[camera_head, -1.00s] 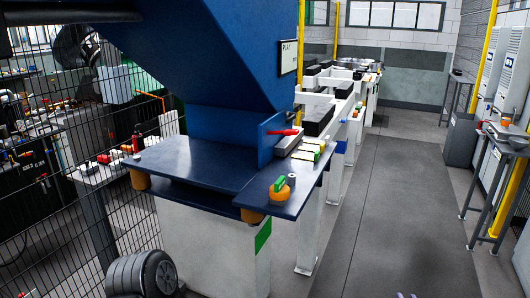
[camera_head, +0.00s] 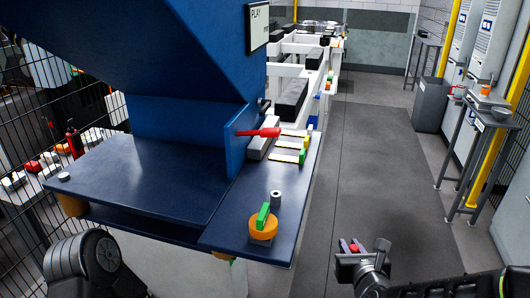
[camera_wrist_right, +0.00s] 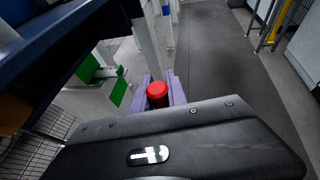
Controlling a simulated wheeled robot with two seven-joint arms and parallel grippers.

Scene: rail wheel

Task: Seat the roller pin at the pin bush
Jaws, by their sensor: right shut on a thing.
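My right gripper (camera_head: 349,246) is at the lower right in the head view, beyond the right edge of the blue table. Its purple fingers are shut on a red-ended pin, apparently the roller pin; the red round end (camera_wrist_right: 157,94) shows between the fingers in the right wrist view. The rest of the pin is hidden. A small grey hollow cylinder (camera_head: 276,198), which may be the pin bush, stands upright on the table, left of and beyond the gripper. The pin and cylinder are apart. My left arm shows at the lower left; its gripper is out of view.
An orange knob with a green handle (camera_head: 262,230) sits on the table's near corner. A red lever (camera_head: 259,132) sticks out of the blue press housing (camera_head: 180,70). The grey floor (camera_head: 365,180) right of the table is open.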

